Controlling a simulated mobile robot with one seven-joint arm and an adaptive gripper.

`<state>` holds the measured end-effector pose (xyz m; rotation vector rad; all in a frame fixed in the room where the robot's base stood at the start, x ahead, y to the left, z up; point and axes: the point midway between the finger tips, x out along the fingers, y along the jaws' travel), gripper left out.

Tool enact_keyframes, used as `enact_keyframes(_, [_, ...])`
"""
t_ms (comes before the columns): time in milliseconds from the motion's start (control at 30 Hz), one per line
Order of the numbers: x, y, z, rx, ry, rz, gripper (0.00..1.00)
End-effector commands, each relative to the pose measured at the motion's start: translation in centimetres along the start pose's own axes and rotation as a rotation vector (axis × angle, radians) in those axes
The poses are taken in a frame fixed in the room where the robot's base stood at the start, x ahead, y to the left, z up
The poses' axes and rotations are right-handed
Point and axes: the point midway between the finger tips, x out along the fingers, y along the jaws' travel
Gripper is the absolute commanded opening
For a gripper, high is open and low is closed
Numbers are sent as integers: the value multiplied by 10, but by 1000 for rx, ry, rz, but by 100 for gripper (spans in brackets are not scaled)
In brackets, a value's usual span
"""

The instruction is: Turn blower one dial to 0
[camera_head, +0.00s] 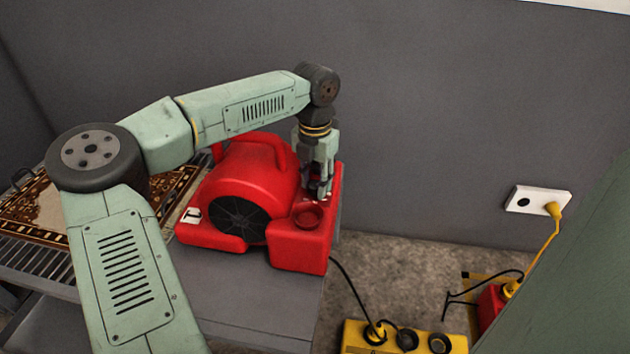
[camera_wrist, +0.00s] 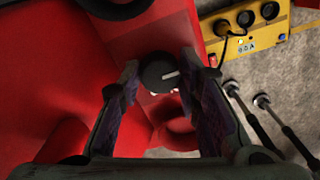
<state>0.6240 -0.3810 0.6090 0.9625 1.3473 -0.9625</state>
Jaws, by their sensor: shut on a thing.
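A red blower (camera_head: 262,185) with a white "1" label (camera_head: 191,215) sits on a grey surface. Its dial (camera_wrist: 158,75), a dark round knob with a white pointer line, shows in the wrist view; the line points right in that picture. My gripper (camera_head: 318,190) reaches straight down onto the blower's right part. In the wrist view its fingers (camera_wrist: 160,72) stand on both sides of the dial and are shut on it. The scale marks around the dial are mostly hidden and not readable.
A round red cup-like recess (camera_head: 308,216) lies just in front of the gripper on the blower. A yellow power box (camera_head: 395,342) with plugs and a black cable is on the floor. A wall socket (camera_head: 537,201) holds a yellow plug. A patterned rug (camera_head: 35,212) lies at left.

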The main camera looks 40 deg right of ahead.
Motion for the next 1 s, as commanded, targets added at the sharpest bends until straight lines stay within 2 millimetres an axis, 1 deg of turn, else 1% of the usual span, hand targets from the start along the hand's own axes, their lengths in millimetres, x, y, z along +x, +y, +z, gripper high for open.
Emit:
enact_keyframes(233, [0,0,-1,0,4,-1,3])
enact_keyframes(267, [0,0,-1,1,4,-1,32])
enact_keyframes(367, [0,0,-1,1,3,-1,39])
enact_keyframes(667, [0,0,0,1,1,0,40])
enact_keyframes(767, [-6,0,0,1,0,0,40])
enact_keyframes(867, [-20,0,0,1,0,2,40])
enact_keyframes(1000, [-50,1,1,-1,-2,2,40])
